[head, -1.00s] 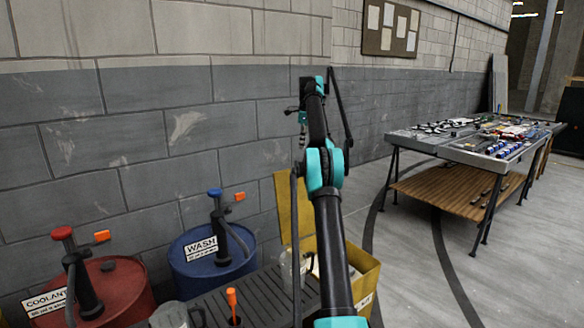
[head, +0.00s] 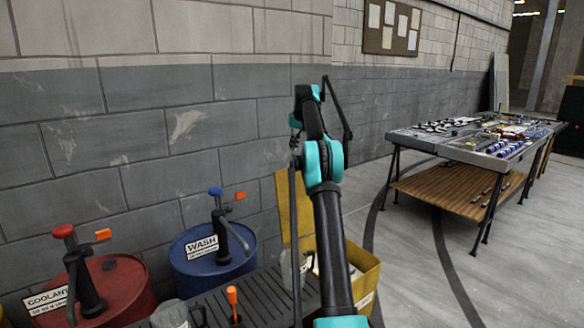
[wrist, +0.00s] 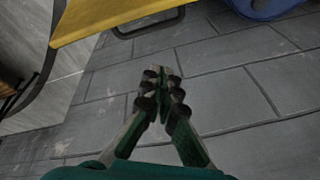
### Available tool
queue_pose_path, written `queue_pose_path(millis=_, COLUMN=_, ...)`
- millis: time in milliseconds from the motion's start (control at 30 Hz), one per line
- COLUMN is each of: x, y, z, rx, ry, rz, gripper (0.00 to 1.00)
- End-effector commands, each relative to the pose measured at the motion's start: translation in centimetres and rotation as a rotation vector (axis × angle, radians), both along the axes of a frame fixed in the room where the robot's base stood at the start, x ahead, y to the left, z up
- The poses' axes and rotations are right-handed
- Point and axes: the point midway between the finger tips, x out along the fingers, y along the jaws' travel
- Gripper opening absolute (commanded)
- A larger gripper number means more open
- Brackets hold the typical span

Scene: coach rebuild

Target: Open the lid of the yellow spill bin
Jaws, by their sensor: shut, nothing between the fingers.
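The yellow spill bin (head: 368,281) stands behind my arm at the lower middle of the head view, and my arm covers part of it. Its yellow lid (head: 286,203) stands up steeply at the back, near the wall, so the bin is open. In the wrist view a yellow panel, which looks like the lid (wrist: 110,18), crosses the top left. My gripper (wrist: 160,75) is shut and empty, apart from that panel, with the grey wall beyond it. In the head view my gripper (head: 296,148) is small and dark, above the lid, and its fingers are hard to make out.
A blue WASH drum (head: 195,262) and a red COOLANT drum (head: 125,285) with pumps stand to the left. A dark slatted surface (head: 268,292) with a clear jug (head: 288,268) lies in front. A tool table (head: 410,138) stands at the right, with open floor (head: 420,270) before it.

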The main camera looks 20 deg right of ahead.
Motion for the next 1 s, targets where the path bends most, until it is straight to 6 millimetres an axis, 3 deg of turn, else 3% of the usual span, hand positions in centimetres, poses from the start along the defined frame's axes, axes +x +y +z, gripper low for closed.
queue_pose_path(millis=100, x=0.4, y=0.3, z=-0.3, rx=-0.055, ry=-0.037, rz=0.187, gripper=0.0)
queue_pose_path(millis=300, x=0.9, y=0.7, z=-0.5, rx=-0.121, ry=-0.08, rz=0.4, gripper=0.0)
queue_pose_path(millis=567, x=1.4, y=0.9, z=-1.5, rx=-0.139, ry=-0.092, rz=0.459, gripper=0.0)
queue_pose_path(millis=1000, x=4.0, y=1.8, z=-8.7, rx=-0.14, ry=-0.091, rz=0.457, gripper=0.0)
